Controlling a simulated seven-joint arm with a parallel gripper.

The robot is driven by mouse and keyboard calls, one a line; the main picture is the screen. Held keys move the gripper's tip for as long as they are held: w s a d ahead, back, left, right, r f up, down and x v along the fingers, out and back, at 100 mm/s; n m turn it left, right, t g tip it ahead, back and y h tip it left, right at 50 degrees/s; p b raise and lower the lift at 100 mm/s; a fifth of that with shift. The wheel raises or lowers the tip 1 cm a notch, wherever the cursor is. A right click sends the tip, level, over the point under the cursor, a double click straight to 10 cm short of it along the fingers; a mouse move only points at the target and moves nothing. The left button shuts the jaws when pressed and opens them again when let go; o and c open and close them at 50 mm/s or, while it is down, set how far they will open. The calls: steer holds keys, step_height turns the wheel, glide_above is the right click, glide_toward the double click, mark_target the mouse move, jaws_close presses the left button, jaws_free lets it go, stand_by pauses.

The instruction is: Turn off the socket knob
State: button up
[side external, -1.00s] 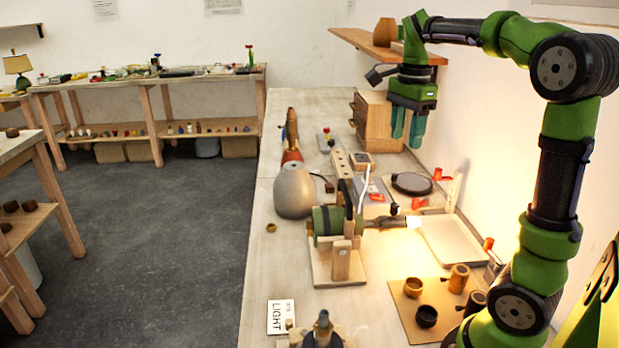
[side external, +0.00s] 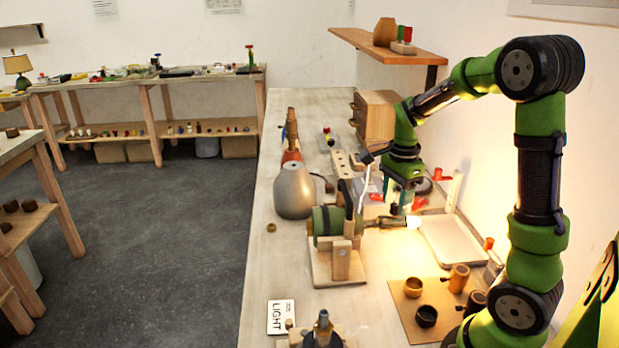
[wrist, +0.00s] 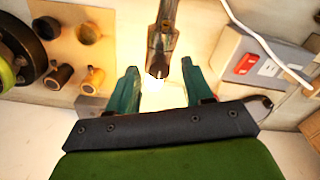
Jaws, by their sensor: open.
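The lamp socket (side external: 388,222) lies horizontally, held out to the right by the green clamped fixture (side external: 328,222). Its bulb (side external: 413,223) is lit and glows warm white. In the wrist view the socket (wrist: 166,18) comes down from the top and the glowing bulb (wrist: 156,75) shows at its end. The socket knob cannot be made out clearly. My gripper (side external: 399,199) is just above the socket, pointing down. In the wrist view my gripper (wrist: 159,68) has its teal fingers spread, one on each side of the bulb end, with nothing held.
A grey box with a red switch (wrist: 246,64) and a white cable (wrist: 262,42) are close by. A pale tray (side external: 458,243) lies right of the bulb. A tan board (side external: 400,300) with several cups is nearer the camera. A grey lampshade (side external: 294,192) stands left.

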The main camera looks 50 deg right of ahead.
steer(key=shift+f, duration=0.3)
jaws_close()
